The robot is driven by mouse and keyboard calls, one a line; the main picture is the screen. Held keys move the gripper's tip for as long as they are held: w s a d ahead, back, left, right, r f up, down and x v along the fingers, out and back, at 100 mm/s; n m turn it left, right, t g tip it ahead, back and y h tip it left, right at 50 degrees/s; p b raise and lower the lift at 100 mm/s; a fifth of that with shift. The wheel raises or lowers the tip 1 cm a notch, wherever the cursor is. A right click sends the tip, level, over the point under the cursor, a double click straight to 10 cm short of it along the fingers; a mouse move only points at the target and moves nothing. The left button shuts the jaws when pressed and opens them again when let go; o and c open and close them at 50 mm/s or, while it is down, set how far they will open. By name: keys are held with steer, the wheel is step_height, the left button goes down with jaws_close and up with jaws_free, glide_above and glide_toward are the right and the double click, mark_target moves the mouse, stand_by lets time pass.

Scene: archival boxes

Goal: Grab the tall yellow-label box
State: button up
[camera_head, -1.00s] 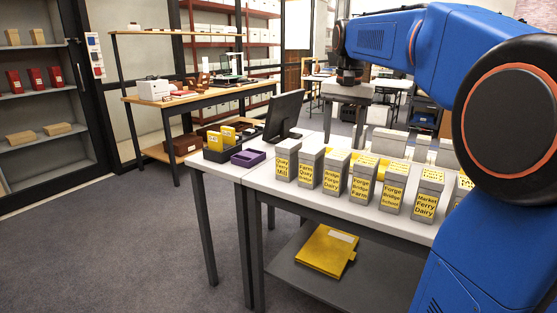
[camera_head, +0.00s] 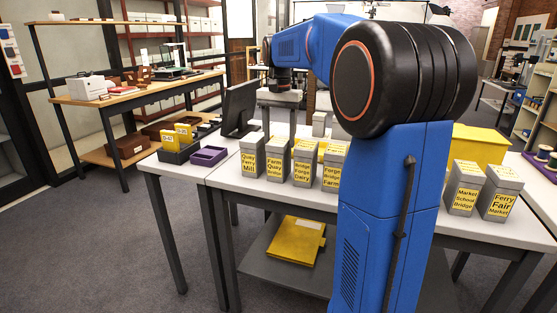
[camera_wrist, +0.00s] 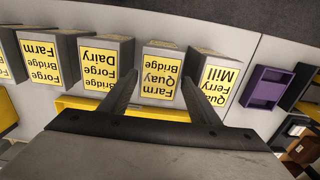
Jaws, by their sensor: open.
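Several grey boxes with yellow labels stand in a row on the white table. In the head view they include Quay Ferry Mill (camera_head: 251,157), Farm Quay Bridge (camera_head: 277,160), Bridge Forge Dairy (camera_head: 304,162) and Forge Bridge Farm (camera_head: 332,168). Market School Bridge (camera_head: 466,188) and Ferry Fair Market (camera_head: 499,193) stand to the right; my arm hides the middle of the row. My gripper (camera_wrist: 160,84) is open and empty. In the wrist view, the Farm Quay Bridge box (camera_wrist: 160,70) appears between its fingers; I cannot tell how far apart they are in depth.
A purple tray (camera_head: 209,156) and a dark holder with yellow cards (camera_head: 178,150) sit at the table's left end. A monitor (camera_head: 239,108) stands behind. A yellow bin (camera_head: 480,145) is behind the right boxes. A yellow folder (camera_head: 296,240) lies on the lower shelf (camera_head: 262,260).

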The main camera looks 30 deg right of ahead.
mark_target(279, 161)
steer(key=shift+s+a+f, duration=0.1)
steer(key=shift+f, duration=2.05)
steer(key=shift+s+a+f, duration=0.1)
steer(key=shift+f, duration=2.05)
steer(key=shift+c, duration=0.3)
steer(key=c, duration=1)
